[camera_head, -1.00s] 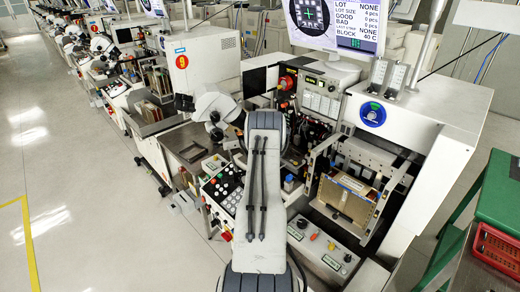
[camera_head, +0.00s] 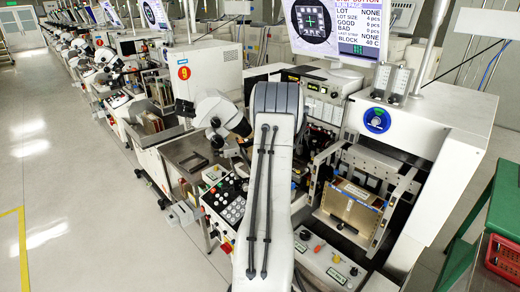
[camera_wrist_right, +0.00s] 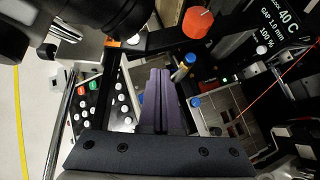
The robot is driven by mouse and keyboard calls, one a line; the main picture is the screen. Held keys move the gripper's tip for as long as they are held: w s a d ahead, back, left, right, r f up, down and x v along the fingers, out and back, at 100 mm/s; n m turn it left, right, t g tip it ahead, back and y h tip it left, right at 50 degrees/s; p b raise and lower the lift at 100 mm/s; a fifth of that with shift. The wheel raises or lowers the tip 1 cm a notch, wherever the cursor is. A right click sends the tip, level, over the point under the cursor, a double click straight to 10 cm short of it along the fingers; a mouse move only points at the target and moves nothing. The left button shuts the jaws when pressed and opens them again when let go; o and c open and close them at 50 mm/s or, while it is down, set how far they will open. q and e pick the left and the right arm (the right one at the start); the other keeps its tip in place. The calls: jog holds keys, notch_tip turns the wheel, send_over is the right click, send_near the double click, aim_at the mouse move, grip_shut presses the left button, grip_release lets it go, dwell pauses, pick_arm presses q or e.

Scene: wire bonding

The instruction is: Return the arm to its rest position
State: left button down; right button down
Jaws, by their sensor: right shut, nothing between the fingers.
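My right arm (camera_head: 268,150) rises up the middle of the head view, in front of the wire bonder. Its gripper is hidden behind the arm there. In the right wrist view, my right gripper (camera_wrist_right: 160,100) shows its dark fingers closed together with nothing between them. The fingers are over the front of the machine, with a button panel (camera_wrist_right: 118,105) to their left and a work area (camera_wrist_right: 222,108) to their right. My left gripper is in neither view.
A brown-gold box (camera_head: 350,207) sits in the bonder's right-hand frame. A microscope (camera_head: 222,112) stands just left of the arm. A monitor (camera_head: 328,28) is above. A red basket (camera_head: 503,257) is by a green-topped table (camera_head: 478,215). The floor at left is clear.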

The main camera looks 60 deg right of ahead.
jog(key=shift+s+a+r, duration=0.1)
jog(key=shift+s+r, duration=0.05)
dwell(0.5)
